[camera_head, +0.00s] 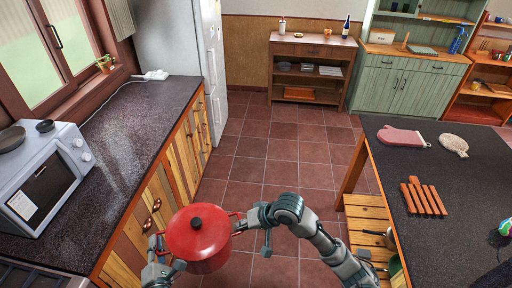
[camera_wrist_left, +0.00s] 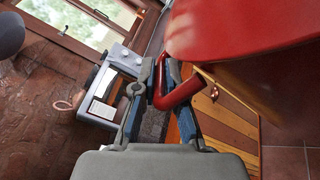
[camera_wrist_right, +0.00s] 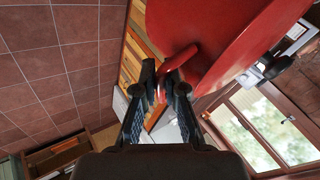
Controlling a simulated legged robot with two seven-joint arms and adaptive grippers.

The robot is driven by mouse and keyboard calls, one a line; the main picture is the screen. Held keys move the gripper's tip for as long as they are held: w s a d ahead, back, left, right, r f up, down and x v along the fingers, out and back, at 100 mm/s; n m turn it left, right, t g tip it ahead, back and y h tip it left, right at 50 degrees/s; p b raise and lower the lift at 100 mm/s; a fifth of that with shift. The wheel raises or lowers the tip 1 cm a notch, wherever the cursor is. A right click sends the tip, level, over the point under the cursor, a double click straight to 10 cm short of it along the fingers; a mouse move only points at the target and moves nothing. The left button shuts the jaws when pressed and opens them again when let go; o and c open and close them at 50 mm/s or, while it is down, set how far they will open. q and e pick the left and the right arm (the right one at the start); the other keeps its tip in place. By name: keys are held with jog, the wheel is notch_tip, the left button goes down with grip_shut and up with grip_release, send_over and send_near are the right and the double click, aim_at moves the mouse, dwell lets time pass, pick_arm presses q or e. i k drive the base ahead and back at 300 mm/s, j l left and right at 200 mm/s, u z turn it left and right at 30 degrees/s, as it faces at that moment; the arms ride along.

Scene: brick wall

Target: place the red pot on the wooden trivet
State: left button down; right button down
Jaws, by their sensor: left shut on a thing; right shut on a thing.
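The red pot (camera_head: 199,238) with its lid and dark knob is held up between my two grippers, over the floor beside the left counter. My left gripper (camera_head: 158,250) is shut on the pot's left handle; in the left wrist view the red handle (camera_wrist_left: 180,93) sits between the fingers. My right gripper (camera_head: 246,226) is shut on the right handle; the right wrist view shows that handle (camera_wrist_right: 179,60) between the fingertips. The pot looks about level. The wooden trivet (camera_head: 423,198), made of reddish-brown slats, lies on the dark table at the right.
The dark table (camera_head: 458,232) also holds a pink oven mitt (camera_head: 402,137) and a beige pad (camera_head: 454,145). A slatted wooden shelf (camera_head: 370,214) is below its left edge. The left counter (camera_head: 128,115) carries a microwave (camera_head: 44,182). Open tiled floor lies between counter and table.

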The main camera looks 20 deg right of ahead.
aim_at(423, 198)
jog(key=i+l+z, duration=0.1)
jog(key=i+z, duration=1.1)
jog(key=i, duration=0.15)
jog(key=i+j+z, duration=0.3)
jog(key=i, duration=0.2)
jog(key=i+l+z, duration=0.1)
jog(key=z, duration=0.3)
jog(key=i+z, duration=0.6)
jog(key=z, duration=1.35)
jog(key=i+j, duration=0.05)
jog(key=j, duration=0.05)
